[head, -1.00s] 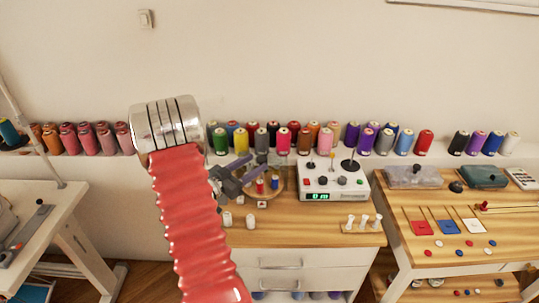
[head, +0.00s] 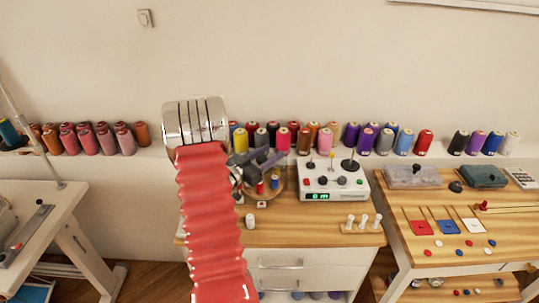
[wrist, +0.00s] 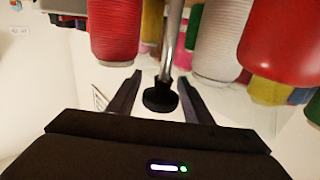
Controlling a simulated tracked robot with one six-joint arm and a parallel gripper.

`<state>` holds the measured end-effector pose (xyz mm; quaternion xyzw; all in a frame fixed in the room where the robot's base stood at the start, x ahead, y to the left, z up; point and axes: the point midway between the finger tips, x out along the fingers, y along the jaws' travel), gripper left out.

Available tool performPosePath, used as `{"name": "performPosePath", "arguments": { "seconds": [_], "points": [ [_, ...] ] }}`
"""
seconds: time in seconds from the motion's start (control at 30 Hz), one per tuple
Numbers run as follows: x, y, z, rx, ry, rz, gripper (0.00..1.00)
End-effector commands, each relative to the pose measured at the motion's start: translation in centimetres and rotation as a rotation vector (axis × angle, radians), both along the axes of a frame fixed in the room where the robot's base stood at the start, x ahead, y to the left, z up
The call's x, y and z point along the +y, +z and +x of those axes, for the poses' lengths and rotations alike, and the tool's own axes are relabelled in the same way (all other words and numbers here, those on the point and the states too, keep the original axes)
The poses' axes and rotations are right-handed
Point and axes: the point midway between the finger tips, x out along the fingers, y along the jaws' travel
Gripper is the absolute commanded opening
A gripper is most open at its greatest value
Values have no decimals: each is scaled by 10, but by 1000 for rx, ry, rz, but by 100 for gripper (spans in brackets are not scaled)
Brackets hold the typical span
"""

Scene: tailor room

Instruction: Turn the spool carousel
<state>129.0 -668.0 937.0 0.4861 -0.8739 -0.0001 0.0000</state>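The spool carousel is a round wooden disc (head: 281,187) on the wooden cabinet top, partly hidden behind my arm and gripper. A small red spool (head: 260,188) and a small blue spool (head: 275,182) stand on it. My gripper (head: 270,158) is over the carousel. In the wrist view my gripper (wrist: 158,78) is open, a finger on each side of a black knob (wrist: 160,98) on a metal rod (wrist: 173,40). Gaps show between knob and fingers. A red spool (wrist: 114,32) and a white spool (wrist: 219,42) appear beyond the fingertips.
A white control box (head: 333,181) with knobs stands right of the carousel. A white spool (head: 250,221) and several small white pieces (head: 363,222) stand on the cabinet. A shelf with many thread spools (head: 385,141) runs along the wall behind.

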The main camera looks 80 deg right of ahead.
Motion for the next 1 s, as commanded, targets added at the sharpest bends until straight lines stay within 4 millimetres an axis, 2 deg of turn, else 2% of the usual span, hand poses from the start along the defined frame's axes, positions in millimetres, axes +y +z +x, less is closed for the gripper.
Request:
{"name": "performPosePath", "arguments": {
  "seconds": [0.07, 0.63, 1.0],
  "points": [
    [0, 0, 0, 0, 0, 0, 40],
    [0, 0, 1, 0, 1, 0, 0],
    [1, 0, 8, 1, 30, 0, 0]
  ]
}}
